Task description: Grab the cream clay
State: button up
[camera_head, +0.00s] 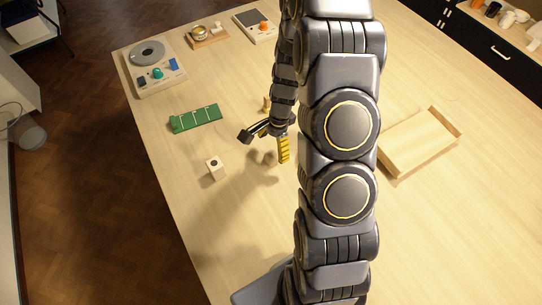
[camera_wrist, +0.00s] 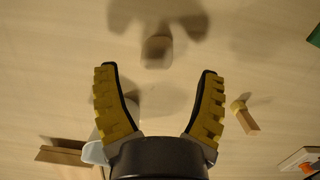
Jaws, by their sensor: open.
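A small, pale lump in shadow (camera_wrist: 157,50), which looks like the cream clay, lies on the table just beyond my fingertips in the wrist view, centred between them. In the head view a dull beige lump (camera_head: 270,158) shows by my yellow-padded finger, partly in shadow; it seems to be the same thing. My gripper (camera_wrist: 157,71) is open, its yellow ribbed fingers spread wide with nothing between them. In the head view my gripper (camera_head: 264,142) is over the table beside the lump; whether it touches cannot be told.
A cream cube with a dark spot (camera_head: 215,168) stands to the left. A green strip (camera_head: 196,118), a wheel device (camera_head: 157,68) and a scale (camera_head: 255,25) are further back. A wooden tray (camera_head: 455,130) is right of my arm. A small wooden piece (camera_wrist: 244,113) lies right.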

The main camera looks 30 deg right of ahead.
aim_at(272, 155)
jog(key=f, duration=0.5)
jog(key=shift+s+a, duration=0.3)
jog(key=shift+a, duration=0.05)
jog(key=c, duration=1.2)
